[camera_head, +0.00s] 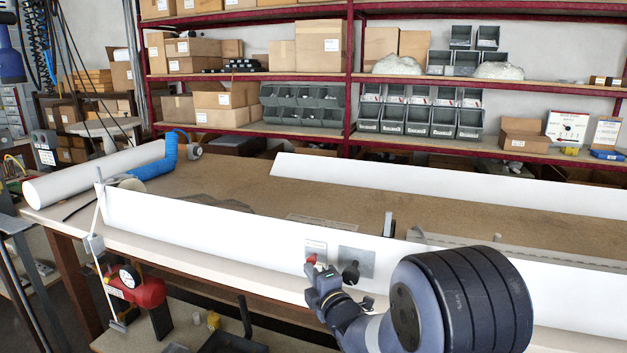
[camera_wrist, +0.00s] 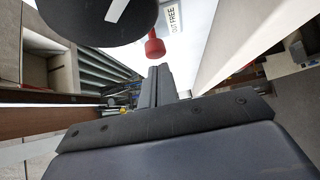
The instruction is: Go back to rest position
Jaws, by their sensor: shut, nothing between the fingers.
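My gripper (camera_head: 314,272) is shut and empty, in front of the long white panel (camera_head: 200,220) at the front of the workbench. In the wrist view its fingers (camera_wrist: 160,70) point toward a red knob (camera_wrist: 155,45), and a small gap seems to lie between them, though contact is hard to judge. The red knob (camera_head: 311,260) also shows in the head view, just above the fingertips, by a small labelled plate (camera_head: 316,246). A black knob (camera_head: 350,272) on a grey plate (camera_head: 362,258) is just right of my gripper.
The wooden workbench (camera_head: 240,195) carries another long white panel (camera_head: 450,188) at the back and a white roll (camera_head: 95,175) with a blue hose (camera_head: 168,160) at left. A red gauge unit (camera_head: 138,290) hangs below the front edge. Shelves with boxes and bins stand behind.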

